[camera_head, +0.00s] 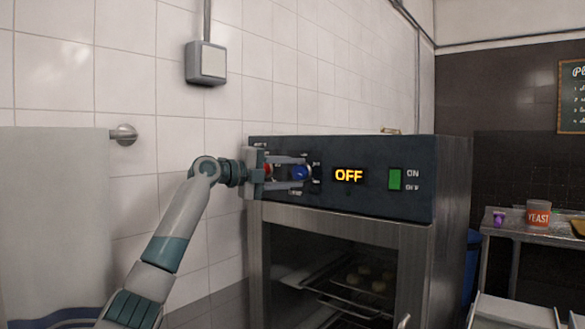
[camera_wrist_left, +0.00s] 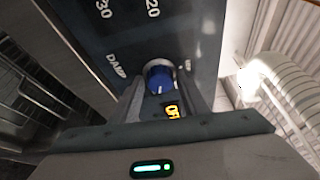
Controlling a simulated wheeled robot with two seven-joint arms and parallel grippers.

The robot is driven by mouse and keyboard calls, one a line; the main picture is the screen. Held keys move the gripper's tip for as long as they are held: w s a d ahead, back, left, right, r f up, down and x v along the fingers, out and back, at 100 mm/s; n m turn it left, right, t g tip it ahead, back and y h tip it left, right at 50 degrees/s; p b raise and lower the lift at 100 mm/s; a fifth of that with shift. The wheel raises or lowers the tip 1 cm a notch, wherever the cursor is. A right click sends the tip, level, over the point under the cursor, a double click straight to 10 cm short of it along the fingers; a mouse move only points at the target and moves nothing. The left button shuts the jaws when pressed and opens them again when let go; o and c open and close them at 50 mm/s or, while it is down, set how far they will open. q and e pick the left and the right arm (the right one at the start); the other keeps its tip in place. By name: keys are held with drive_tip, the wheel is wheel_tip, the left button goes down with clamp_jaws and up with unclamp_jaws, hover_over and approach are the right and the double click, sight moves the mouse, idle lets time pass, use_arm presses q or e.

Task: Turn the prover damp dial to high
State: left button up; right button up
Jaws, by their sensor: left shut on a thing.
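The prover (camera_head: 420,165) is a dark steel cabinet with a control panel on top. Its blue dial (camera_head: 301,173) sits left of the lit orange OFF display (camera_head: 349,175). My left gripper (camera_head: 296,174) reaches in from the left and is shut on the blue dial. In the left wrist view the blue dial (camera_wrist_left: 159,80) sits between the two fingers, with the DAMP label (camera_wrist_left: 117,65) beside it. A red dial (camera_head: 267,169) is partly hidden behind the gripper. The blue dial's exact setting cannot be read. My right gripper is out of view.
A green switch (camera_head: 395,179) marked ON and OFF is right of the display. The glass door (camera_head: 330,270) below shows trays of dough. A grey wall box (camera_head: 206,63) is above left. A steel table with a yeast tub (camera_head: 538,213) stands far right.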

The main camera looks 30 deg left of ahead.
use_arm(q)
drive_tip(key=shift+r+m+g+y+p, duration=0.15)
drive_tip(key=shift+m+g+y+p, duration=0.2)
drive_tip(key=shift+m+p, duration=0.5)
drive_tip(key=shift+m, duration=0.25)
drive_tip(key=o, duration=0.8)
drive_tip(key=shift+o, duration=0.2)
drive_tip(key=shift+s, duration=0.1)
drive_tip(key=shift+s+a+b, duration=0.25)
drive_tip(key=shift+s+b, duration=0.2)
drive_tip(key=shift+b, duration=0.05)
drive_tip(key=b+v, duration=0.4)
drive_tip(key=v, duration=0.7)
